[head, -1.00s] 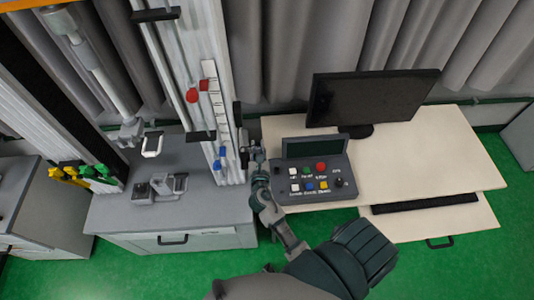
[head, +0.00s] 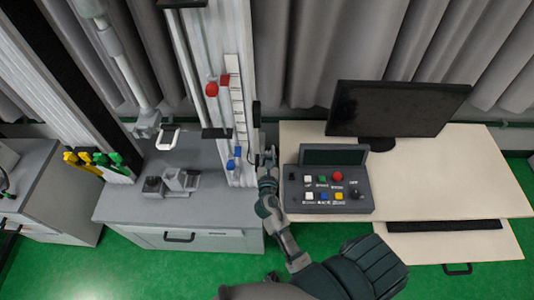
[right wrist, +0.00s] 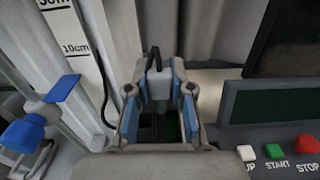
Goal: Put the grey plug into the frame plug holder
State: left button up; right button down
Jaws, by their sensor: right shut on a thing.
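My right gripper (head: 267,158) is beside the right edge of the drop tower frame (head: 240,110), near its lower end. In the right wrist view, my right gripper (right wrist: 158,92) is shut on the grey plug (right wrist: 158,84), held between its blue-padded fingers. A black cable loops up from the top of the plug. In the head view the plug is too small to make out clearly. I cannot clearly pick out the frame plug holder in either view. My left gripper is not in view.
A control box (head: 330,185) with coloured buttons stands close to the right of my right gripper on a pale desk (head: 440,190). A monitor (head: 395,108) stands behind it. A blue clamp (right wrist: 40,120) is on the tower, left of my gripper. A grey cabinet (head: 120,205) bears the tower.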

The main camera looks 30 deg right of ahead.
jog(key=shift+s+a+f, duration=0.15)
jog(key=shift+a+f, duration=0.05)
jog(key=shift+f, duration=0.45)
jog(key=a, duration=0.3)
jog(key=shift+a+r, duration=0.15)
jog(key=shift+a, duration=0.05)
jog(key=shift+d, duration=0.4)
jog(key=shift+d+f, duration=0.2)
jog(key=shift+d, duration=0.4)
jog(key=shift+a, duration=0.2)
jog(key=c, duration=1.4)
grip_release()
jog(key=shift+w+a, duration=0.2)
jog(key=shift+a, duration=0.05)
jog(key=o, duration=0.4)
jog(key=shift+r, duration=0.1)
jog(key=shift+o, duration=0.2)
jog(key=shift+d, duration=0.2)
jog(key=shift+s, duration=0.15)
jog(key=shift+s+a, duration=0.1)
jog(key=shift+s, duration=0.15)
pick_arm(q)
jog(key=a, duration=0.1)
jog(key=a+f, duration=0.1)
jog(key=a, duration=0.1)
pick_arm(e)
jog(key=v, duration=1.1)
jog(key=shift+a, duration=0.25)
